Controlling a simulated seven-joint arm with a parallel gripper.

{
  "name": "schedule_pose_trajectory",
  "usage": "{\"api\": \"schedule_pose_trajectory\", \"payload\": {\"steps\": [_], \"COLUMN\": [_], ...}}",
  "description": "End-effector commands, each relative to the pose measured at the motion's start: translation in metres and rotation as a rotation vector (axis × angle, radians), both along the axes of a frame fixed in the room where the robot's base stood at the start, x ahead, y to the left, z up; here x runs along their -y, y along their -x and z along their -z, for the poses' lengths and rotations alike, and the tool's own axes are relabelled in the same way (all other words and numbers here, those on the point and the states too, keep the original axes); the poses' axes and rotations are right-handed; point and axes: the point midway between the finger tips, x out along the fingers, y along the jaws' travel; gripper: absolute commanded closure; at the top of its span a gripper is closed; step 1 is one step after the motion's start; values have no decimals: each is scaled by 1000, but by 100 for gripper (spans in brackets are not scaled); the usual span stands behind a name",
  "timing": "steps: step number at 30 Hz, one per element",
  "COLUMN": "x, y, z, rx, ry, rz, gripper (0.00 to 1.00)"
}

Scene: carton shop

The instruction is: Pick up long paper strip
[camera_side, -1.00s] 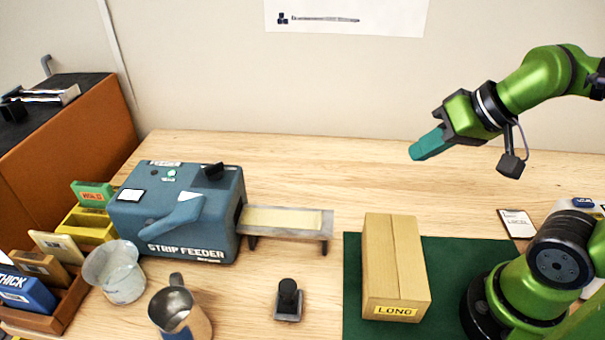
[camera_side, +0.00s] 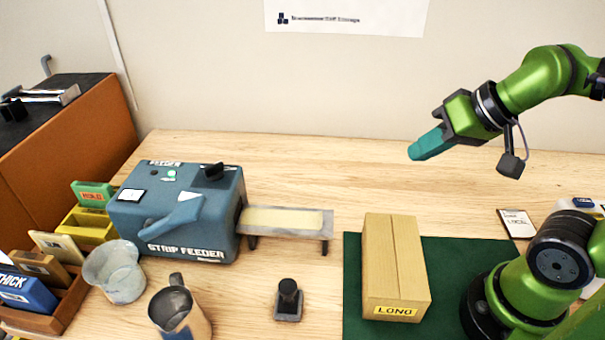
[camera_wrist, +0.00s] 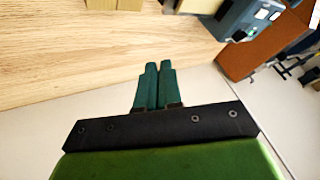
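The long paper strip (camera_side: 285,219) is pale yellow and lies flat on the grey outfeed tray (camera_side: 325,220) of the strip feeder. My gripper (camera_side: 416,153) is up in the air at the right, well above the table and clear of the strip. Its two teal fingers are side by side and closed in the wrist view (camera_wrist: 159,70), with nothing visible between them. The strip cannot be made out in the wrist view. A tan carton labelled LONG (camera_side: 395,265) stands on the green mat (camera_side: 450,270), right of the tray.
The blue strip feeder (camera_side: 180,205) stands left of the tray. Card holders line the left side. The back of the table is clear.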

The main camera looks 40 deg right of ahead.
Motion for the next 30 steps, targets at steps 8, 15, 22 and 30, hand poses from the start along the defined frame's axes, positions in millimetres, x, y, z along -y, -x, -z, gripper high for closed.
{"api": "schedule_pose_trajectory", "payload": {"steps": [8, 15, 22, 30], "x": [0, -3, -26, -67], "y": [0, -1, -40, -92], "z": [0, 6, 12, 15], "rx": [0, -26, -156, -224], "ry": [0, 1, 159, 548], "rz": [0, -11, -258, -1111], "gripper": [67, 67, 67, 67]}}
